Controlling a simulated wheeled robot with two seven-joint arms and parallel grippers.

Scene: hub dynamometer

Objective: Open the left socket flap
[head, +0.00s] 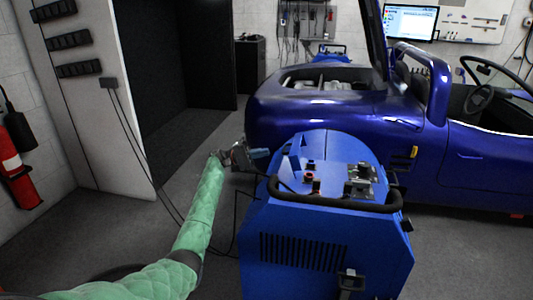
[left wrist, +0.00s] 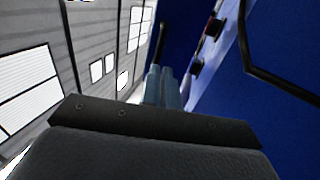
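A blue dynamometer unit (head: 318,225) stands in front of me, with a black tube handle around its top. My left gripper (head: 262,156) is at the upper left edge of the unit, its fingers pointing right. In the left wrist view, its blue-grey fingers (left wrist: 165,88) lie close together beside the unit's blue side (left wrist: 270,80). I see nothing held between them. I cannot pick out the left socket flap for certain; the unit's left side is mostly turned away in the head view. My right gripper is not in view.
Red and black fittings (head: 312,180) sit on the unit's top. A blue car (head: 320,112) stands close behind it. Grey floor (head: 110,232) is free at left.

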